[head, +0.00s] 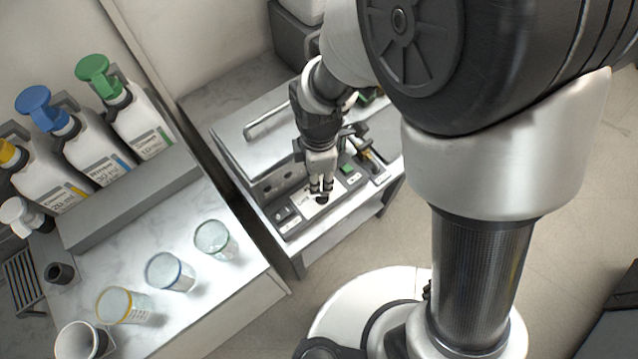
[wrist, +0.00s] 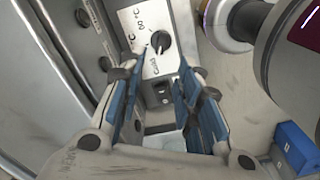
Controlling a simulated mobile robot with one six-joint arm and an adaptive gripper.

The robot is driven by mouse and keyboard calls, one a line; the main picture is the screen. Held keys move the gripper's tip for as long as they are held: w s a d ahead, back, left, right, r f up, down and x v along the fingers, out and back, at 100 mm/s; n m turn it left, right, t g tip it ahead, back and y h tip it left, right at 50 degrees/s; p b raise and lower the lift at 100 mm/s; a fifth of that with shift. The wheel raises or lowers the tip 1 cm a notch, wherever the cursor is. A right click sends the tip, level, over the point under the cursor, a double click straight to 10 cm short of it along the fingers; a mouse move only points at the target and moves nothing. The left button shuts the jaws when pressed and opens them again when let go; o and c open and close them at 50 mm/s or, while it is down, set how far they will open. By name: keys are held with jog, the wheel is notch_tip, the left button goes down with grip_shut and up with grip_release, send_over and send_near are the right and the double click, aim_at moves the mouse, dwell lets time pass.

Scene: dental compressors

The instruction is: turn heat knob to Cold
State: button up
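The heat knob (wrist: 160,41) is a small black dial on a white label plate (wrist: 142,60) in the wrist view. "50 °C" is printed above it and "Cold" below it; its exact pointer setting is too small to read surely. In the head view the knob (head: 322,199) is a dark spot just below the fingertips, partly hidden by them. My gripper (wrist: 161,76) is open, its blue-padded fingers apart with nothing held. The knob lies beyond the fingertips in the wrist view, and contact is not visible. My gripper (head: 321,188) points down over the panel in the head view.
A black rocker switch (wrist: 158,92) shows between the fingers. A green button (head: 347,168) is on the panel in the head view. A metal handle (head: 268,124) is behind. The left counter holds several cups (head: 171,272) and pump bottles (head: 137,119).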

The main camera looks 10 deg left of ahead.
jog(key=shift+r, duration=1.5)
jog(key=s+d+r+m+t, duration=0.3)
jog(key=d+r+m, duration=1.1)
jog(key=d+r, duration=0.15)
jog(key=s+d+r+m+t, duration=0.1)
jog(key=s+d+r+m, duration=0.3)
jog(key=m, duration=0.4)
jog(key=shift+s+d+t, duration=0.3)
jog(key=shift+s+d, duration=0.55)
jog(key=shift+s, duration=0.3)
jog(key=shift+r, duration=0.1)
